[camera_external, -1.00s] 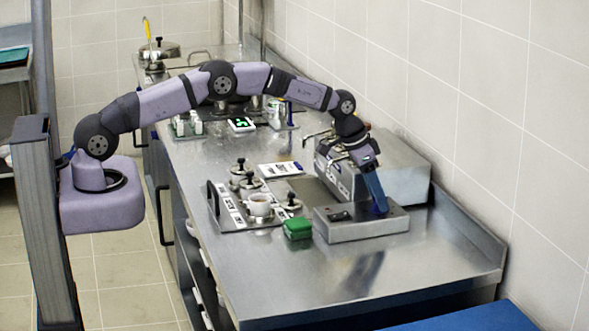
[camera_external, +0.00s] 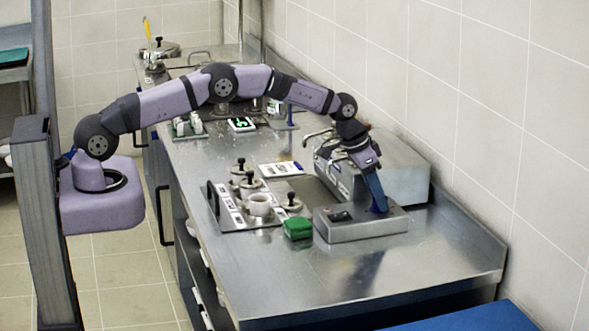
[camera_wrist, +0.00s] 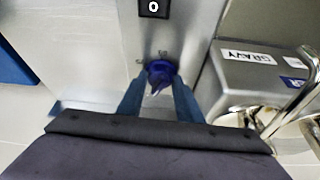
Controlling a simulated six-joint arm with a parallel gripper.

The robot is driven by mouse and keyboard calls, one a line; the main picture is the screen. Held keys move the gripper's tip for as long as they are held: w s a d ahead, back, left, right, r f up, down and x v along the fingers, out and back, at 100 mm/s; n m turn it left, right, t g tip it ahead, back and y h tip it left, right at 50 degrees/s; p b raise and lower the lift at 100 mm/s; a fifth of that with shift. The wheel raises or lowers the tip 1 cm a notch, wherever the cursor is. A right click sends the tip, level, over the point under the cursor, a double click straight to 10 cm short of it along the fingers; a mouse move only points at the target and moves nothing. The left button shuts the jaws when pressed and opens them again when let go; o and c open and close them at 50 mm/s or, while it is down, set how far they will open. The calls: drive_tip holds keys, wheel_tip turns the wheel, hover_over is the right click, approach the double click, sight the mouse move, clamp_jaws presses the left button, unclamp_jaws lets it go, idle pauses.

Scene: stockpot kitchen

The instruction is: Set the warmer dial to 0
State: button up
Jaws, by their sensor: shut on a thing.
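The warmer (camera_external: 345,232) is a low steel box near the front of the counter, with a small dark display on top. In the wrist view the display (camera_wrist: 154,8) reads 0. The warmer dial (camera_wrist: 160,72) is a blue knob on the steel top, with small marks around it. My gripper (camera_wrist: 160,85) points down at the dial, its two blue fingers shut on either side of it. In the external view my gripper (camera_external: 379,208) meets the right part of the warmer's top and hides the dial.
A steel unit (camera_external: 400,172) stands behind the warmer; in the wrist view it bears a GRAVY label (camera_wrist: 248,57) beside metal taps. A green box (camera_external: 297,228) sits just left of the warmer. A tray with a white cup (camera_external: 259,205) and lidded pots is further left. The front counter (camera_external: 400,275) is clear.

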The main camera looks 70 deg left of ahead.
drive_tip(key=n+y+b, duration=0.1)
drive_tip(key=n, duration=0.2)
drive_tip(key=shift+d+f, duration=0.1)
drive_tip(key=shift+d, duration=0.05)
drive_tip(key=shift+n+y+b, duration=0.6)
drive_tip(key=shift+n+b, duration=0.05)
drive_tip(key=shift+n, duration=0.45)
drive_tip(key=shift+g, duration=0.3)
drive_tip(key=o, duration=1)
drive_tip(key=shift+b+v, duration=1.45)
drive_tip(key=shift+v, duration=2.3)
